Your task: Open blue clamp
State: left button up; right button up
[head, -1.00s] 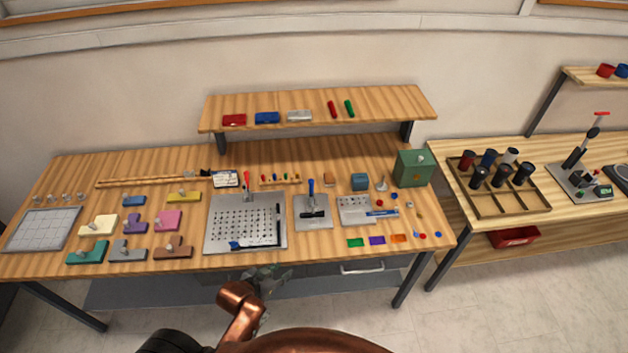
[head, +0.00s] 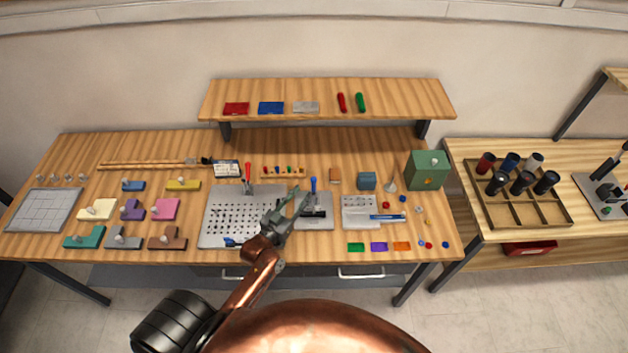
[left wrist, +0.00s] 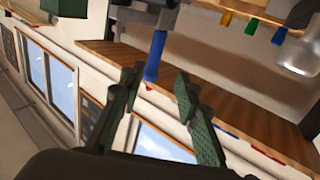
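The blue clamp (head: 313,184) has a blue handle standing upright on a small grey metal plate (head: 316,224). My left gripper (head: 299,194) is over the table, just left of the blue handle, with its two green-grey fingers spread and empty. In the left wrist view the blue handle (left wrist: 153,60) shows close to the gap between the two open fingertips (left wrist: 158,80), and I see no finger pressed on it. The gripper hides part of the clamp's base and plate in the head view. My right gripper is not in view.
A perforated metal plate with a red-handled clamp (head: 248,172) lies to the left. A grey plate with a blue-and-silver tool (head: 388,217) is to the right. A shelf (head: 385,98) spans the back. Coloured blocks lie at left, and a green box (head: 425,170) stands at right.

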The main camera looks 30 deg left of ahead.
aim_at(312, 185)
pick_arm(q)
jog(key=w, duration=0.3)
jog(key=w+d, duration=0.1)
jog(key=w, duration=0.2)
jog(key=shift+d+p, duration=0.1)
jog(key=shift+p, duration=0.2)
jog(key=shift+w, duration=0.55)
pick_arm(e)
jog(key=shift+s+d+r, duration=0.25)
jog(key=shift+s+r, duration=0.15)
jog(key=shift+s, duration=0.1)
pick_arm(q)
jog(key=shift+c, duration=0.5)
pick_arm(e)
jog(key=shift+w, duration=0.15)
pick_arm(q)
grip_shut()
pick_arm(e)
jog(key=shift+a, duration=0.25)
